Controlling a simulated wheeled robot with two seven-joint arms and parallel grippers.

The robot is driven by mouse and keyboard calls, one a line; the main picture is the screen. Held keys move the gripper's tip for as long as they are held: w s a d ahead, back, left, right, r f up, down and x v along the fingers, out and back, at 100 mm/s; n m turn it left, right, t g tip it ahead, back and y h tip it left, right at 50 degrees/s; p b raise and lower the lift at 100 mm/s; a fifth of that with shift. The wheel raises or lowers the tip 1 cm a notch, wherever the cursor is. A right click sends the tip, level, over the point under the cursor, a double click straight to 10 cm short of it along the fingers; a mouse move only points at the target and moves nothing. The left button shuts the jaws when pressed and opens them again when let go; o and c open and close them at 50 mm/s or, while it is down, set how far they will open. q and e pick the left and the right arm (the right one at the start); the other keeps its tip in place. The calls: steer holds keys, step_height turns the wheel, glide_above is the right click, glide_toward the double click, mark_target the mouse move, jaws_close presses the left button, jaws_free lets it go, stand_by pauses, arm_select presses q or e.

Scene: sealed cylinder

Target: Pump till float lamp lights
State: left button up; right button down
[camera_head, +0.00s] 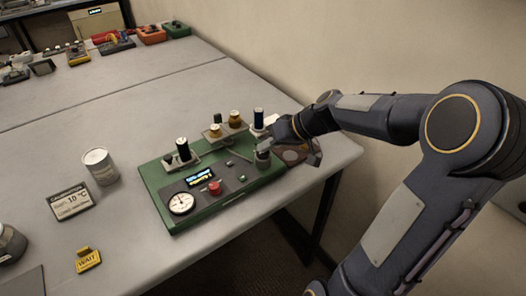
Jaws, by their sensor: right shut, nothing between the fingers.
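A green device box (160,207) stands on the table, with a grey top panel, a white round dial (181,203), a red button (214,187) and a small lit display (199,177) whose text is too small to read. A short grey cylinder (262,160) stands at its right end. My right gripper (268,147) is shut and empty just above this cylinder; I cannot tell whether they touch. Small parts sit on the panel, but I cannot tell which one is the float lamp or whether it is lit. My left gripper is not in view.
Black and gold-coloured posts (235,119) stand along the box's back. Several devices line the far table edge.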

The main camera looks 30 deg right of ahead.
mark_target(267, 153)
steer(key=shift+f+b, duration=0.4)
steer(key=shift+f, duration=0.05)
steer(key=shift+r, duration=0.15)
stand_by(0.5)
steer(key=shift+r+p, duration=0.8)
steer(key=shift+r, duration=0.4)
steer(key=shift+r+p, duration=1.65)
steer(key=shift+r, duration=0.9)
